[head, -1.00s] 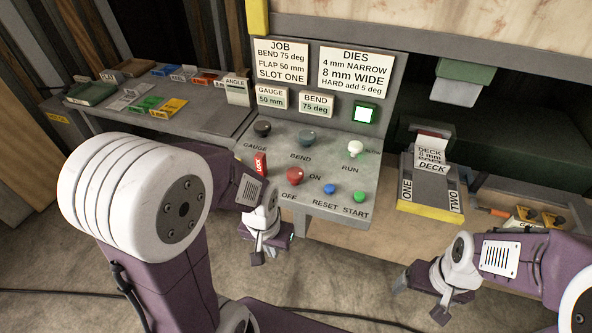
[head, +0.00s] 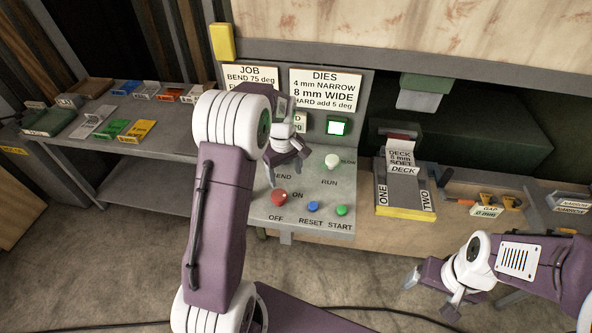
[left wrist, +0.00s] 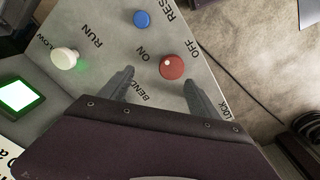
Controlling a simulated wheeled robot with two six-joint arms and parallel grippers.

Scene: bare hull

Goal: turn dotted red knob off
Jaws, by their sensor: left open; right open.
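The red knob (head: 279,198) with a small pale dot sits on the sloping grey control panel, between the ON and OFF labels. Its dot shows on the side towards ON. It also shows in the left wrist view (left wrist: 173,67), near the top between my finger lines. My left gripper (head: 284,168) is open above the panel, just behind the knob in the head view. In the left wrist view its fingertips (left wrist: 159,76) are spread to either side of the knob; contact cannot be told. My right gripper (head: 430,294) is open and empty, low at the right.
A blue RESET button (head: 312,207) and a green START button (head: 341,211) lie right of the knob. A white RUN knob (head: 332,161) and a lit green square (head: 338,126) are further back. My left arm hides the panel's left part. A deck tray (head: 405,212) stands to the right.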

